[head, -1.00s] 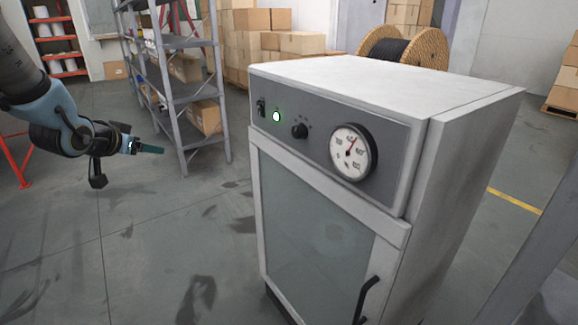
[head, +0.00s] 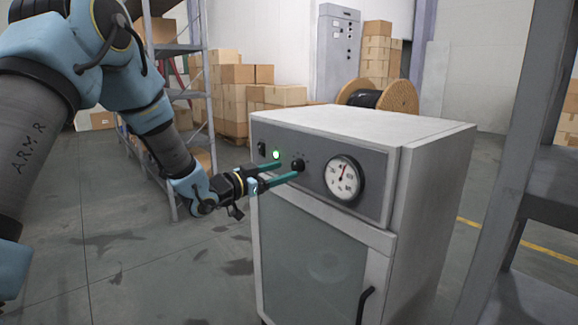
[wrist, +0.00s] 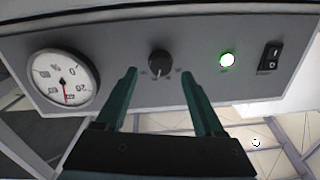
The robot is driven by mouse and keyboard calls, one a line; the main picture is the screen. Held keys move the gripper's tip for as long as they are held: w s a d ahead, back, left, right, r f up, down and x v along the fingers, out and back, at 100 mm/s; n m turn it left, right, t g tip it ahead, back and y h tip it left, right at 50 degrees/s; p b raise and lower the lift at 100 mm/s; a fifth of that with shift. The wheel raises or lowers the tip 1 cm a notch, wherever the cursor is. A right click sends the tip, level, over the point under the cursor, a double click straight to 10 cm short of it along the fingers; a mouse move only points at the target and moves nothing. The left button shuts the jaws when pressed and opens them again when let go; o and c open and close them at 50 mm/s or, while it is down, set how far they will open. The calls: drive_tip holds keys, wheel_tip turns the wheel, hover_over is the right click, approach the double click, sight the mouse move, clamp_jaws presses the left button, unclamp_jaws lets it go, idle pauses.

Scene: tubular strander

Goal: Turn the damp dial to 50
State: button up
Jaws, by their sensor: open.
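The dial is a small black knob (head: 298,164) on the grey front panel of a white cabinet (head: 330,240). In the wrist view the knob (wrist: 159,63) has small marks around it, too small to read. My gripper (head: 288,169) has two green fingers and is open in front of the panel. In the wrist view its fingertips (wrist: 159,74) lie one on each side of the knob, apart from it in the picture. I cannot tell if they have reached its depth. A round white gauge (head: 343,178) with a red needle sits right of the knob.
A lit green lamp (head: 276,154) and a black switch (head: 262,148) sit left of the knob. A grey shelf rack (head: 180,95) stands behind my arm. A metal upright (head: 515,140) stands close at right. Open floor lies left of the cabinet.

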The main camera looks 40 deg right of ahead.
sight(294, 167)
drive_tip(key=shift+d, duration=1.6)
clamp_jaws()
